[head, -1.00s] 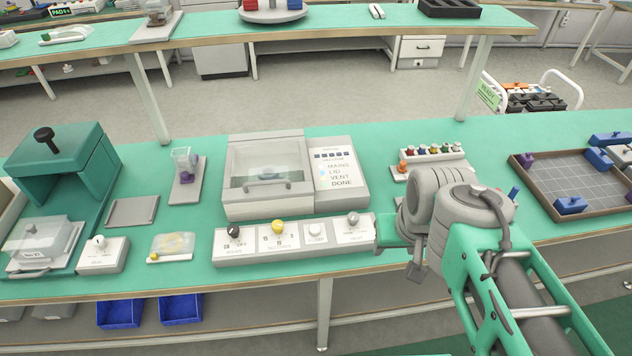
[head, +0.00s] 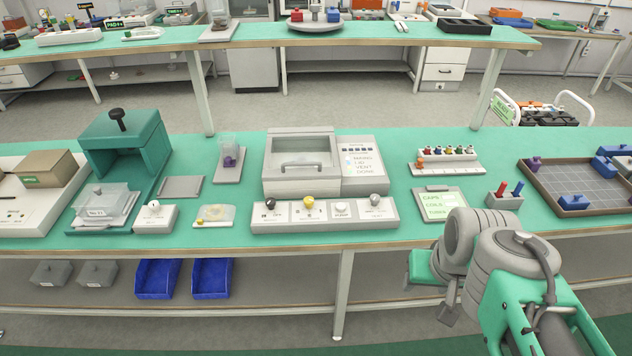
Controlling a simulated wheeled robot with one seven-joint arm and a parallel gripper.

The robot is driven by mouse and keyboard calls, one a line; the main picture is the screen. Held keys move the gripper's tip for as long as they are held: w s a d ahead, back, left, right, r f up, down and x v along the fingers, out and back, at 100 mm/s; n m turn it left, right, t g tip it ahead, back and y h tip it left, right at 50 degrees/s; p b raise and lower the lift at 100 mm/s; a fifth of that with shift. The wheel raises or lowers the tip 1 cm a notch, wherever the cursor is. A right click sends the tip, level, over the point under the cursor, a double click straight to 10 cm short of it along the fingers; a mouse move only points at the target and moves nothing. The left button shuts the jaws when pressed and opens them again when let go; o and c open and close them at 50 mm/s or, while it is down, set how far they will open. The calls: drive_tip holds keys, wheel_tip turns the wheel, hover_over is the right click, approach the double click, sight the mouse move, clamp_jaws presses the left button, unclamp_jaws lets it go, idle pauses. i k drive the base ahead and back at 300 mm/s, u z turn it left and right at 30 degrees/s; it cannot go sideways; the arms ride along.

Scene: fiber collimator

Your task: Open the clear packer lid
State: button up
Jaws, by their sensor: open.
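The packer (head: 365,178) is a pale grey box at the middle of the green bench. Its clear lid (head: 300,148) lies shut over the chamber, with a grey bar handle (head: 303,165) along the front. A control strip (head: 325,214) with several knobs stands in front of it. My gripper (head: 432,285) is at the lower right, in front of the bench edge, well apart from the lid. It is open, with nothing seen between its jaws; my wrist partly hides it.
A green press (head: 125,145) and a small clear box (head: 105,205) stand left. A bottle rack (head: 447,160), a label board (head: 440,203) and a gridded tray (head: 540,185) are on the right. An upper shelf (head: 350,36) runs behind. Bare bench lies between packer and label board.

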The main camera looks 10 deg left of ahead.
sight(319, 172)
drive_tip(key=u, duration=0.9)
drive_tip(key=i, duration=0.95)
drive_tip(key=z, duration=1.6)
drive_tip(key=k, duration=1.25)
drive_tip(key=u, duration=1.6)
drive_tip(key=i, duration=0.9)
